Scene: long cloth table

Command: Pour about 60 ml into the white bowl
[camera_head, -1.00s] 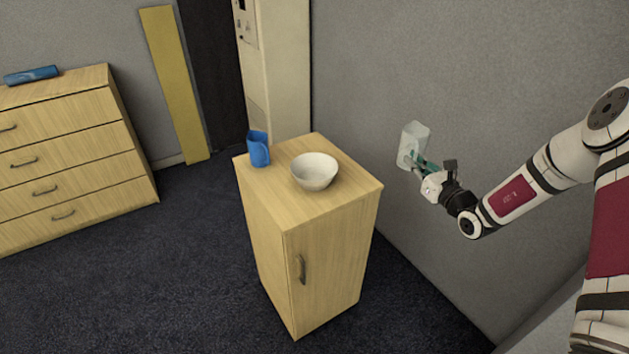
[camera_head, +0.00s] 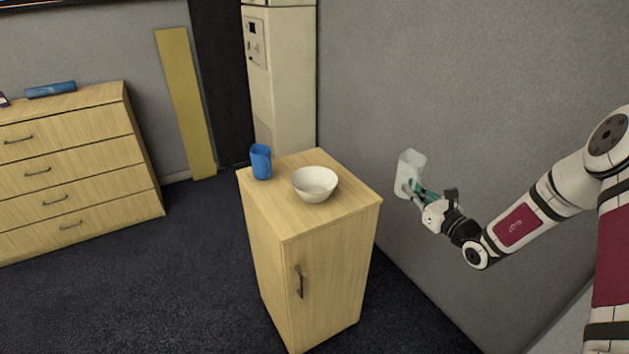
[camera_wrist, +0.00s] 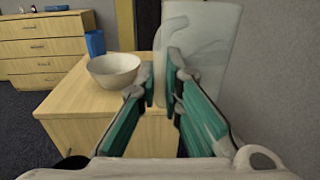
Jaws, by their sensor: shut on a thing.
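The white bowl (camera_head: 315,184) stands upright on top of a small wooden cabinet (camera_head: 348,204). It also shows in the wrist view (camera_wrist: 114,69), left of my fingers. My gripper (camera_head: 416,190) is shut on a translucent pale jug (camera_head: 411,168), holding it in the air to the right of the cabinet, near the grey wall. In the wrist view the green-padded fingers (camera_wrist: 160,95) close on the jug (camera_wrist: 205,50), which stands about upright and hides part of the cabinet's right side. I cannot tell how much liquid is in the jug.
A blue cup (camera_head: 260,162) stands on the cabinet, left of and behind the bowl. The grey wall (camera_head: 480,90) runs close beside the jug and arm. A drawer chest (camera_head: 75,165) with a blue roll-like thing (camera_head: 50,90) is at left. Dark carpet between is clear.

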